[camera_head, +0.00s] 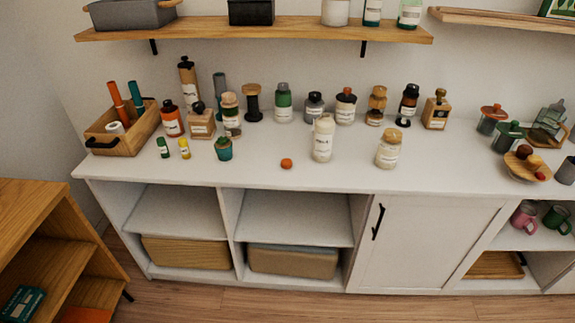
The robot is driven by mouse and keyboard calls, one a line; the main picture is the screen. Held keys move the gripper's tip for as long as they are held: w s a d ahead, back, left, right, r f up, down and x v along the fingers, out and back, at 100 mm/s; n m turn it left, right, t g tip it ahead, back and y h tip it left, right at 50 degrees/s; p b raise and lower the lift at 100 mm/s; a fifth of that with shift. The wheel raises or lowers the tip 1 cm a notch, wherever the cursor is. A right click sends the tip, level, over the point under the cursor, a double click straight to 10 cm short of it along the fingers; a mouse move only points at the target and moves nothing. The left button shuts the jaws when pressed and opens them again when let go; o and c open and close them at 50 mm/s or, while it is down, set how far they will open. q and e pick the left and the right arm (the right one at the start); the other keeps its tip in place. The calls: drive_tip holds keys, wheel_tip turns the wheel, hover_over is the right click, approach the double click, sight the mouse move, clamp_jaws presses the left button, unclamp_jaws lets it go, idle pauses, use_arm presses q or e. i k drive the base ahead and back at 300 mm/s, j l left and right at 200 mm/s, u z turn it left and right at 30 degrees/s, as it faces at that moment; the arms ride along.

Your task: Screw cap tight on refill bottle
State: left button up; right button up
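A pale bottle (323,142) with a white label stands upright near the middle of the white cabinet top. A shorter, wider cream jar (389,152) with a label stands to its right. A small orange-red round piece (286,163), which looks like a cap, lies on the cabinet top left of the pale bottle and apart from it. The labels are too small to read, so I cannot tell which container is the refill bottle. Neither of my grippers shows in the head view.
Several bottles and jars stand in a row along the back of the cabinet top (450,175). A teal jar (223,149) and two small bottles stand at the front left, near a wooden caddy (128,133). A wooden shelf (250,29) hangs above. The front middle is mostly clear.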

sight(325, 126)
drive_tip(key=i+l, duration=0.7)
drive_tip(key=i, duration=0.2)
